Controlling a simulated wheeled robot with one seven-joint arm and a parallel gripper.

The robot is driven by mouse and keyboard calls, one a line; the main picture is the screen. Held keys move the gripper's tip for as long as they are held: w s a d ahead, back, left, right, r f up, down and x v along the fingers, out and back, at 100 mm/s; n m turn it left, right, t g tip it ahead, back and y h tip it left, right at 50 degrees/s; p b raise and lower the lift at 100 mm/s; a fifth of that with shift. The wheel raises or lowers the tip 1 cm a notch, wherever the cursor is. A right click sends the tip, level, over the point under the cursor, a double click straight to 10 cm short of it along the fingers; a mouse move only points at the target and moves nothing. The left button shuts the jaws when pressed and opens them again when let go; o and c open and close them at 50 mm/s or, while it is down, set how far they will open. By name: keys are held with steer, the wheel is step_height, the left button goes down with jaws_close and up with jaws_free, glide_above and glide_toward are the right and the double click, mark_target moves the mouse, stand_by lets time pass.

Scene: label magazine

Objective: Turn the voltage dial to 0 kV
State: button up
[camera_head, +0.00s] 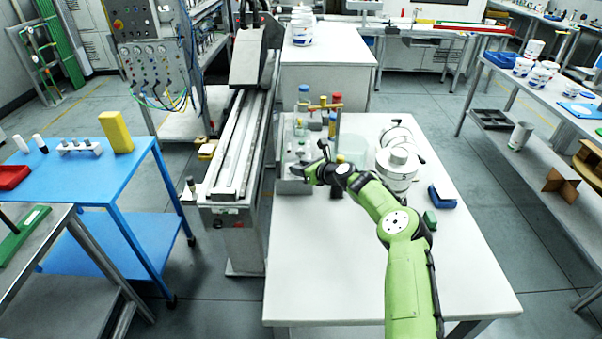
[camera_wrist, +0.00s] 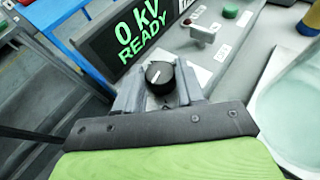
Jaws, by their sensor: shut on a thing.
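The voltage dial, a black round knob with a white pointer line (camera_wrist: 159,76), stands on a grey control panel (camera_wrist: 255,50) in the wrist view. My gripper (camera_wrist: 160,90) is shut on the dial, with one grey finger on each side of it. The pointer line slants up and to the right in that view. A black display (camera_wrist: 135,32) beyond the dial reads "0 kV READY" in green. In the head view my gripper (camera_head: 310,172) is at the grey panel box (camera_head: 293,186) on the white table, and the dial is hidden there.
A green button (camera_wrist: 230,12) and a small red-tipped switch (camera_wrist: 189,22) sit on the panel. A translucent vessel (camera_wrist: 290,105) is close on the right. Bottles with coloured caps (camera_head: 304,93) stand behind the panel. The table's front (camera_head: 340,270) is clear.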

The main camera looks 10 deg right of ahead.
steer(key=o, duration=1)
steer(key=p+v, duration=0.1)
steer(key=v, duration=1.4)
steer(key=shift+s+d+r, duration=0.15)
steer(key=shift+s+r, duration=0.05)
steer(key=shift+s, duration=0.1)
